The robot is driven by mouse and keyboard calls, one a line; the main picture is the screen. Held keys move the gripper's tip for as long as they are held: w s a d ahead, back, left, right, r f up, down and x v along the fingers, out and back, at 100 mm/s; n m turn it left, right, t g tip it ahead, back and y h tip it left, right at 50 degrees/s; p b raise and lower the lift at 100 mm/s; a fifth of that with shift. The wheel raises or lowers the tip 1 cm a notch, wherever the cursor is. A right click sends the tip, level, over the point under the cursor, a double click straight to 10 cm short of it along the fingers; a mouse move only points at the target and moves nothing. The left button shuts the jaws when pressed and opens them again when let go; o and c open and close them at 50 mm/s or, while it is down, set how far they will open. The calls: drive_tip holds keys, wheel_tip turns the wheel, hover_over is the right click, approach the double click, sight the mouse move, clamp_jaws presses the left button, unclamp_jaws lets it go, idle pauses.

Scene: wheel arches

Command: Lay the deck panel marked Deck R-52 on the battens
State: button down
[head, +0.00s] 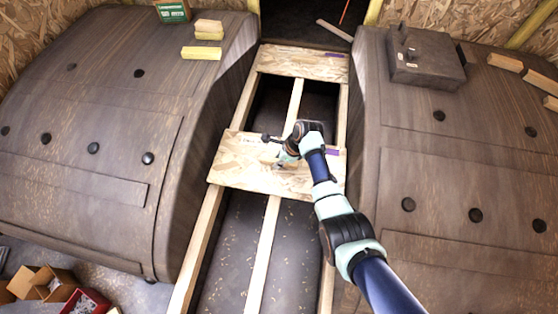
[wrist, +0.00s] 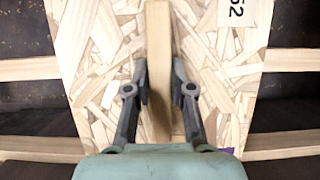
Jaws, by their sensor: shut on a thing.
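The OSB deck panel (head: 240,176) lies across the light wooden battens (head: 265,250) between the two wheel arches, or just above them; I cannot tell which. My gripper (wrist: 160,90) is shut on the wooden handle strip (wrist: 158,60) that stands up from the panel. In the head view my gripper (head: 286,158) is over the panel's middle and partly hidden by my arm.
Another OSB panel (head: 300,64) lies across the battens at the far end, with an open gap before it. The left wheel arch (head: 90,110) carries small wood blocks (head: 202,52). The right wheel arch (head: 450,150) carries a dark box (head: 425,58). Cartons (head: 45,283) stand at lower left.

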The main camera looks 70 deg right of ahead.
drive_tip(key=shift+f+b, duration=3.4)
drive_tip(key=shift+b, duration=0.15)
drive_tip(key=shift+f+b, duration=0.4)
drive_tip(key=shift+f, duration=0.4)
drive_tip(key=shift+f, duration=0.25)
drive_tip(key=c, duration=0.9)
unclamp_jaws()
drive_tip(key=shift+w+d, duration=0.1)
drive_tip(key=shift+f, duration=0.1)
drive_tip(key=v, duration=1.2)
